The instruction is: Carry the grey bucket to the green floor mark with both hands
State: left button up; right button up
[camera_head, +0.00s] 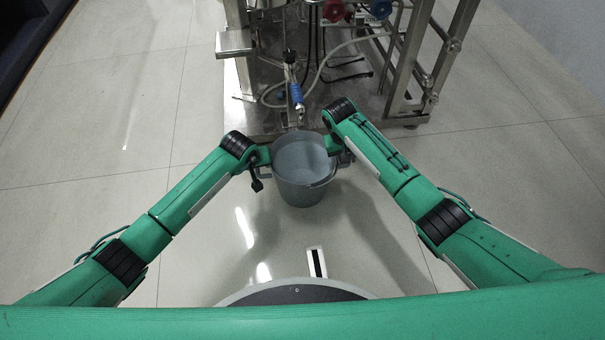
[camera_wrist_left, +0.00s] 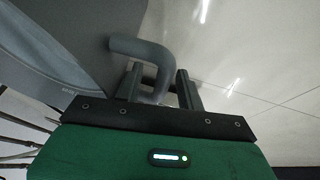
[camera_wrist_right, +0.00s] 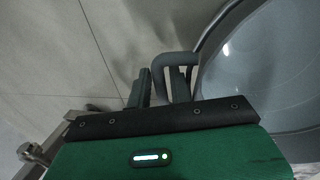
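The grey bucket (camera_head: 300,190) stands upright in the middle of the head view, with a clear view into it. My left gripper (camera_head: 262,158) is at its left side. In the left wrist view, a grey handle loop (camera_wrist_left: 140,46) passes between the spread fingers (camera_wrist_left: 160,86), with a gap beside it. My right gripper (camera_head: 342,158) is at the bucket's right side. In the right wrist view, the other handle (camera_wrist_right: 172,58) runs between the fingers (camera_wrist_right: 160,86); whether they grip it is unclear. No green floor mark shows.
A metal skid frame (camera_head: 410,60) with pipes and hoses stands on a base plate just behind the bucket. Pale tiled floor (camera_head: 110,130) is open on the left and right. A black-and-white strip (camera_head: 317,263) lies on the floor in front.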

jog(key=shift+d+f, duration=0.1)
jog(key=shift+f, duration=0.35)
pick_arm(q)
jog(key=shift+w+f, duration=0.2)
jog(key=shift+f, duration=0.25)
jog(key=shift+d, duration=0.1)
jog(key=c, duration=0.5)
pick_arm(e)
grip_shut()
pick_arm(q)
grip_shut()
jog(key=shift+w+r, duration=0.1)
jog(key=shift+r, duration=0.1)
pick_arm(e)
jog(key=shift+w+r, duration=0.15)
jog(key=shift+r, duration=0.05)
